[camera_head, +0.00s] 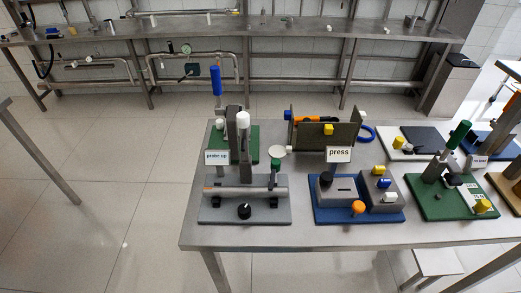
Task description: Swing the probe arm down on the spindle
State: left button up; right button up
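A grey fixture plate (215,214) stands at the table's front left. A horizontal metal cylinder (245,192), which looks like the spindle, lies across it, with a black knob (244,212) in front. A sign reading "probe up" (216,157) stands at its left. An upright arm with a blue handle (216,80) rises behind the sign; it looks like the probe arm, raised. A second upright with a white top (242,119) stands beside it. Which base the blue-handled arm joins is hidden. Neither of my grippers is in view.
Right of the grey plate, a blue fixture (325,214) bears a "press" sign (339,154) and an orange knob. A green fixture (430,206) stands further right. A green base (251,135) and a brown upright panel (345,134) are behind. The floor at left is clear.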

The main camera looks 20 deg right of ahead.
aim_at(243, 118)
jog(key=z, duration=2.1)
jog(key=k, duration=0.6)
jog(key=u, duration=1.55)
